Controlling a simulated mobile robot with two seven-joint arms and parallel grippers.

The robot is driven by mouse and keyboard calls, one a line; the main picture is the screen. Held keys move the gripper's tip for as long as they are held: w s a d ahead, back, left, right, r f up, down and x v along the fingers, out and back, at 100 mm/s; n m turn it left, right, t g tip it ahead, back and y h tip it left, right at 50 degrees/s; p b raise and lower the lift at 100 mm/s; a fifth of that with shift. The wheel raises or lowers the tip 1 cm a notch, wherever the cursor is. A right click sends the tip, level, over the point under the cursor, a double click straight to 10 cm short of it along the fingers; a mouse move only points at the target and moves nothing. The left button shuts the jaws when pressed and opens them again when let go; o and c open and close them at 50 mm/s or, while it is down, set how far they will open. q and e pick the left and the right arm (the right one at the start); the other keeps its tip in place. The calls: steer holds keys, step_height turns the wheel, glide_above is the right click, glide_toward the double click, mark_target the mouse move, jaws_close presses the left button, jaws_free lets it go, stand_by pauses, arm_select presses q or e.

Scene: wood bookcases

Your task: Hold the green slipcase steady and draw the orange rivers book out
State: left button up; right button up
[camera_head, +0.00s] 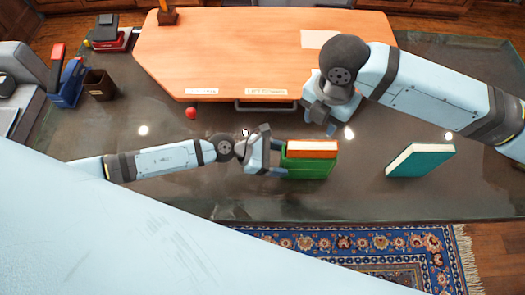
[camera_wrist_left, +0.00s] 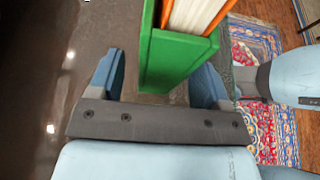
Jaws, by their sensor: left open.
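The green slipcase (camera_head: 308,166) stands on the dark glossy table with the orange rivers book (camera_head: 312,148) inside it. The book's orange cover and pale pages show above the rim. My left gripper (camera_head: 277,160) is open at the slipcase's left end. In the left wrist view the slipcase (camera_wrist_left: 178,60) reaches between the fingers of this gripper (camera_wrist_left: 158,78). A gap shows on its left side; the right finger is close to it, contact unclear. The book (camera_wrist_left: 198,14) is partly cut off there. My right gripper (camera_head: 322,112) is above and behind the slipcase, apart from the book; its opening is unclear.
A teal book (camera_head: 420,160) lies to the right on the table. An orange wooden board (camera_head: 240,55) with labels lies behind. A red ball (camera_head: 191,113), a brown cup (camera_head: 99,84) and a blue holder (camera_head: 68,85) are at the left. A patterned rug (camera_head: 380,245) lies in front.

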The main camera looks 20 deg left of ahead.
mark_target(303, 168)
arm_select(q)
steer(key=shift+x, duration=1.4)
steer(key=c, duration=0.9)
steer(key=shift+c, duration=0.2)
arm_select(e)
steer(key=o, duration=0.3)
steer(key=m, duration=0.3)
steer(key=f+m, duration=0.1)
steer(key=m, duration=0.3)
steer(key=d+m, duration=0.1)
steer(key=m, duration=0.2)
steer(key=shift+w+f, duration=0.2)
steer(key=shift+w, duration=0.05)
steer(key=shift+m, duration=0.4)
step_height(303, 168, down, 12)
steer(key=shift+d, duration=0.1)
